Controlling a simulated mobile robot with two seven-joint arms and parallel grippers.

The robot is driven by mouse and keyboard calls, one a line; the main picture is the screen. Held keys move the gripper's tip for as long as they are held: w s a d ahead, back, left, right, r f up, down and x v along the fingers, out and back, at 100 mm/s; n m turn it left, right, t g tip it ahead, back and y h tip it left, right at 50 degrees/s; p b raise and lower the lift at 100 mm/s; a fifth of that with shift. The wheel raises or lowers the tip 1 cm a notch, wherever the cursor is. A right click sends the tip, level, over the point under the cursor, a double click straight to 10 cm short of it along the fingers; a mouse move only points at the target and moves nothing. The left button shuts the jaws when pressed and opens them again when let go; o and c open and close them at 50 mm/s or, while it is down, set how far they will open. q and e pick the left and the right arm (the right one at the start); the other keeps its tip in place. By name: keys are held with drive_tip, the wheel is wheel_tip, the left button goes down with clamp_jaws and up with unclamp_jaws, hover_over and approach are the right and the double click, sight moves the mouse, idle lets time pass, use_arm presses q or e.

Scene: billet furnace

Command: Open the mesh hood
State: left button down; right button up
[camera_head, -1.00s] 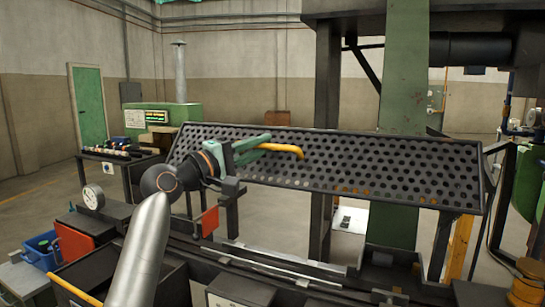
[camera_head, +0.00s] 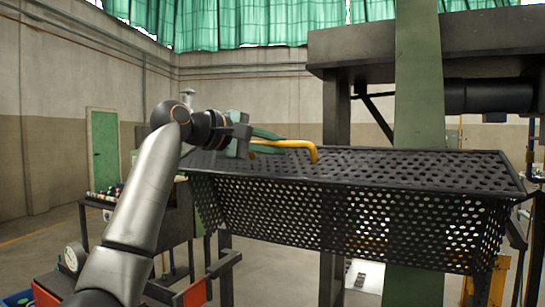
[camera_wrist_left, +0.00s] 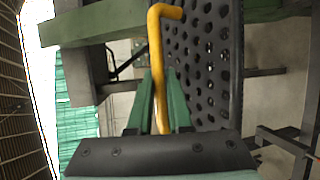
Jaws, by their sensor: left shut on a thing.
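The mesh hood (camera_head: 350,215) is a black perforated cover with a top panel and a front panel, both showing in the head view. In the left wrist view its perforated sheet (camera_wrist_left: 205,60) fills the upper middle. A yellow bent handle (camera_head: 300,144) stands at the hood's upper left. My left gripper (camera_head: 268,141) is at the handle, its green fingers closed around the bar. In the left wrist view the yellow bar (camera_wrist_left: 155,45) runs between the two fingers (camera_wrist_left: 160,105). My right gripper is in neither view.
A round gauge (camera_head: 75,256) and a red plate (camera_head: 195,294) are at the lower left. A green door (camera_head: 104,150) is in the far wall. Floor shows clear at the left.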

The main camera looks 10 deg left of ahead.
use_arm(q)
drive_tip(key=shift+w+d+r, duration=0.1)
drive_tip(key=shift+w+d, duration=0.05)
drive_tip(key=shift+w, duration=0.25)
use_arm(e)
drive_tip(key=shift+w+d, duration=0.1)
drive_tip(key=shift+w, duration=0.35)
use_arm(q)
drive_tip(key=c, duration=1.1)
unclamp_jaws()
drive_tip(key=shift+s+a+b, duration=0.35)
drive_tip(key=shift+b, duration=0.05)
drive_tip(key=shift+r+b+v, duration=0.15)
drive_tip(key=shift+b+v, duration=0.8)
drive_tip(key=shift+v, duration=1.95)
drive_tip(key=shift+r+b+v, duration=0.15)
drive_tip(key=shift+b+v, duration=0.8)
drive_tip(key=shift+v, duration=1.95)
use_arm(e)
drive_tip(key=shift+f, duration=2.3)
